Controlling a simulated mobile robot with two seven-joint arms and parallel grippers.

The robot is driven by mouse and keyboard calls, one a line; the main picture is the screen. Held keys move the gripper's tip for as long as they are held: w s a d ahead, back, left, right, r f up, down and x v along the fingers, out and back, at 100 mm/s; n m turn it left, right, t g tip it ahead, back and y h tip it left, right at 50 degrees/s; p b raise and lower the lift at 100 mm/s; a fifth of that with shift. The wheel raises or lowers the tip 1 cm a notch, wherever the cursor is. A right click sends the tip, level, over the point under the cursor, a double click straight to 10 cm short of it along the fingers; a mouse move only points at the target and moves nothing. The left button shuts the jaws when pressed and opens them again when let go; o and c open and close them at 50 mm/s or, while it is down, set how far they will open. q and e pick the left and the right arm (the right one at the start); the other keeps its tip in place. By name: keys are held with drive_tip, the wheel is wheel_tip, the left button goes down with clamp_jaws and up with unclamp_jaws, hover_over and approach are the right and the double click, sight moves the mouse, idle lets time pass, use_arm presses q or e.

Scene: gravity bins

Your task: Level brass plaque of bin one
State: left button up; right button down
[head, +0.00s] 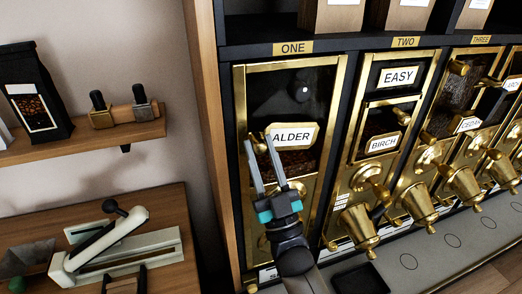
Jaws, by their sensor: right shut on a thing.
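The brass plaque of bin one, marked ALDER (292,137), sits on the front of the dark glass of bin one (240,105). It looks close to level, with at most a slight tilt. My right gripper (258,141) reaches up from below, its two grey fingers at the plaque's left end. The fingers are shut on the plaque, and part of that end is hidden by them. My left gripper is not in view.
Bins two (398,55) and three (481,40) stand to the right, with brass spouts (358,228) jutting out. A wall shelf (85,143) holds a coffee bag (35,95). A wooden side counter (175,210) carries a white lever device (115,245).

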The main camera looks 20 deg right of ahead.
drive_tip(key=shift+f+n+g+y, duration=0.2)
drive_tip(key=shift+n+g+y, duration=0.05)
drive_tip(key=shift+n+y, duration=0.5)
drive_tip(key=shift+f+n+g+y, duration=0.2)
drive_tip(key=shift+f+n+y, duration=0.05)
drive_tip(key=shift+n+y, duration=0.5)
drive_tip(key=shift+f+n+g+y, duration=0.2)
drive_tip(key=shift+n+g+y, duration=0.05)
drive_tip(key=shift+n+y, duration=0.5)
drive_tip(key=c, duration=0.6)
unclamp_jaws()
drive_tip(key=shift+o, duration=0.2)
drive_tip(key=b+v, duration=0.4)
drive_tip(key=v, duration=1.1)
drive_tip(key=shift+b, duration=0.35)
drive_tip(key=shift+s+f, duration=0.1)
drive_tip(key=shift+s, duration=0.05)
